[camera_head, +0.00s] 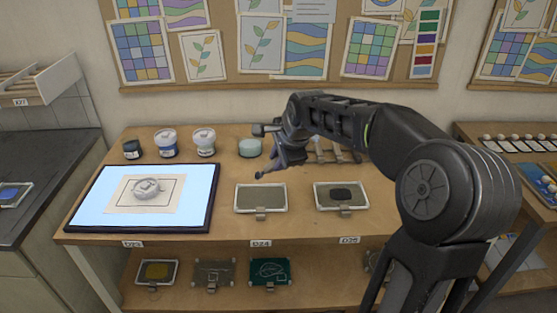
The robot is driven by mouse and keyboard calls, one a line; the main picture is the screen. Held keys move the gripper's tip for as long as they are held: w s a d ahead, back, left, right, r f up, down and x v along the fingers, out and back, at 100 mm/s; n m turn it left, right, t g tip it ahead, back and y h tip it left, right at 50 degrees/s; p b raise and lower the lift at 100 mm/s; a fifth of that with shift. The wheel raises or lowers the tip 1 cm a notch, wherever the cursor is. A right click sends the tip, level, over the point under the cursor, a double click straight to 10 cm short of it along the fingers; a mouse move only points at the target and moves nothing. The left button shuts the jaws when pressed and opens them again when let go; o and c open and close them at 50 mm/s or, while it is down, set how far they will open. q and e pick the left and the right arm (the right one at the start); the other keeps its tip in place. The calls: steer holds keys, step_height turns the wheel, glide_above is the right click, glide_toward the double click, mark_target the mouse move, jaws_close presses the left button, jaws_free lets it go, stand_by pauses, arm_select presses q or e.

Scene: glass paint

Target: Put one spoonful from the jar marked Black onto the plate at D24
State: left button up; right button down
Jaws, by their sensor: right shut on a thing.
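The plate (261,189) at D24 is a grey-green panel in a pale frame, with a clip at its front, above the D24 label (261,243). It looks bare. A small dark jar (132,149) stands at the back left of the table; its lettering is too small to read, but it looks like the Black one. My right gripper (279,157) is shut on a thin dark tool, seemingly the spoon, above the back edge of the D24 plate. The tool's small dark tip (259,175) points down and left; its load cannot be made out. My left gripper is out of view.
A lit panel (88,205) fills the left. Another plate (324,205) with a dark patch lies at D25. My right arm hides the back right.

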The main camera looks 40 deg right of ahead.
steer(key=shift+f+b, duration=1.95)
steer(key=shift+f, duration=0.55)
steer(key=shift+f, duration=0.2)
steer(key=shift+f+b, duration=0.35)
steer(key=shift+r+p, duration=0.85)
steer(key=shift+r, duration=0.3)
steer(key=shift+r+p, duration=1.6)
steer(key=shift+r, duration=0.45)
